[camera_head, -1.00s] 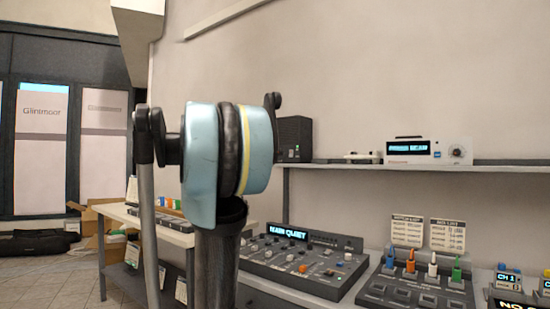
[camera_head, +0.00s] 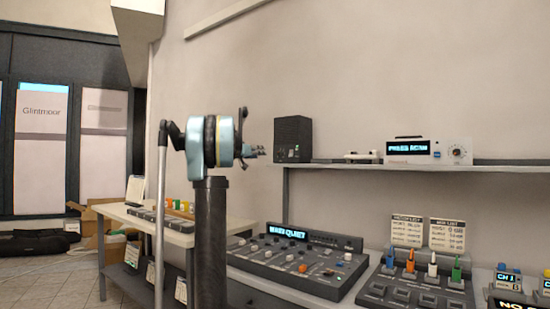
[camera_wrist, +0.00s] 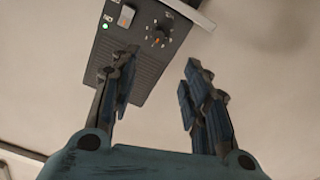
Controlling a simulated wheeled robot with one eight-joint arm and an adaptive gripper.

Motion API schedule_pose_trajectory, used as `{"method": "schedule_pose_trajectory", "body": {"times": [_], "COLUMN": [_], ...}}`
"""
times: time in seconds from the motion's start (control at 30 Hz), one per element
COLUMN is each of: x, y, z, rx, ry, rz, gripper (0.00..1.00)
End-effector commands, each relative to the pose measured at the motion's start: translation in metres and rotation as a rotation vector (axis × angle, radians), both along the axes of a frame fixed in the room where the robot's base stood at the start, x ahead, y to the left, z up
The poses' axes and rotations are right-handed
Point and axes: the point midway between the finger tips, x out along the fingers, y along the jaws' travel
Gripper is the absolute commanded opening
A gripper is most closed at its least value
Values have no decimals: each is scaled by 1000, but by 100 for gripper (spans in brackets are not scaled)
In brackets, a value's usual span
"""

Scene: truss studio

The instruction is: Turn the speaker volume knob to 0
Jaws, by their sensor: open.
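The speaker (camera_head: 293,139) is a dark box at the left end of the wall shelf. In the wrist view it shows as a dark grey panel (camera_wrist: 135,75) with a lit green light, a pale switch (camera_wrist: 126,16) and a round dark volume knob (camera_wrist: 158,36). The knob has an orange mark and a ring of white marks. My gripper (camera_wrist: 158,70) is open and empty, its fingers apart, with the knob above the gap in the picture. In the head view my gripper (camera_head: 259,152) is left of the speaker, with a small gap visible. The knob is not visible there.
The shelf (camera_head: 400,165) also holds a small pale device (camera_head: 361,158) and a white unit with a display (camera_head: 428,151). Below stand a mixing console (camera_head: 297,262) and a switch panel (camera_head: 418,287). A side table (camera_head: 150,222) stands at left.

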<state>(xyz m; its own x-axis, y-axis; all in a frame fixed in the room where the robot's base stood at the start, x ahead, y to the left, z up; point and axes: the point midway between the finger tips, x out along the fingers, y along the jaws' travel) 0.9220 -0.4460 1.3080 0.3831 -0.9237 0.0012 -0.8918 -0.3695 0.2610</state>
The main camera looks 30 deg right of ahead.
Motion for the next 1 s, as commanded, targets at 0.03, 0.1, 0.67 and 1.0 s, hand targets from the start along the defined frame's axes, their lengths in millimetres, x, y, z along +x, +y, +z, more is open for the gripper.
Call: {"method": "schedule_pose_trajectory", "body": {"times": [0.03, 0.1, 0.67, 1.0], "x": [1, 5, 42, 59], "y": [-6, -14, -104, -145], "z": [0, 0, 0, 0], "rx": [0, 0, 1, 1], "ry": [0, 0, 1, 2], "rz": [-2, -3, -2, -1], "gripper": [43, 43, 43, 43]}}
